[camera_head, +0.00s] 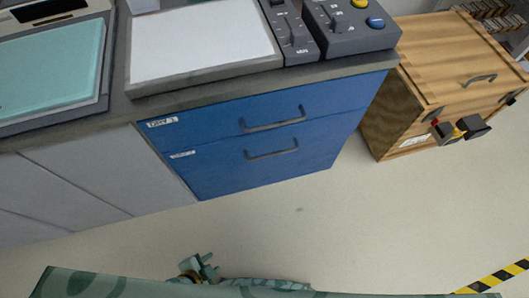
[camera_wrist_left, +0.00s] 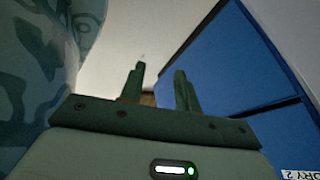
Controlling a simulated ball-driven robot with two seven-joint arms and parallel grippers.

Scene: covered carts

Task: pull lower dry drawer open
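The lower dry drawer (camera_head: 265,170) is the lower of two blue fronts under the counter. Its dark bar handle (camera_head: 272,153) sits near the upper edge, and the front looks flush with the cabinet. The upper blue drawer (camera_head: 215,121) has a similar handle (camera_head: 273,124). My left gripper (camera_head: 204,262) is low in the head view, apart from the drawer and its handle. In the left wrist view its two green fingers (camera_wrist_left: 160,72) stand apart with nothing held, and blue fronts (camera_wrist_left: 225,55) rise to the right with a partly cut label (camera_wrist_left: 299,174). My right gripper is not in view.
The counter (camera_head: 340,70) carries a white-topped tray (camera_head: 200,45), a teal-covered unit (camera_head: 50,70) and control boxes (camera_head: 350,30). A wooden chest (camera_head: 440,70) stands right of the drawers. The floor (camera_head: 300,225) before the drawers is clear. Striped tape (camera_head: 500,277) lies at lower right.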

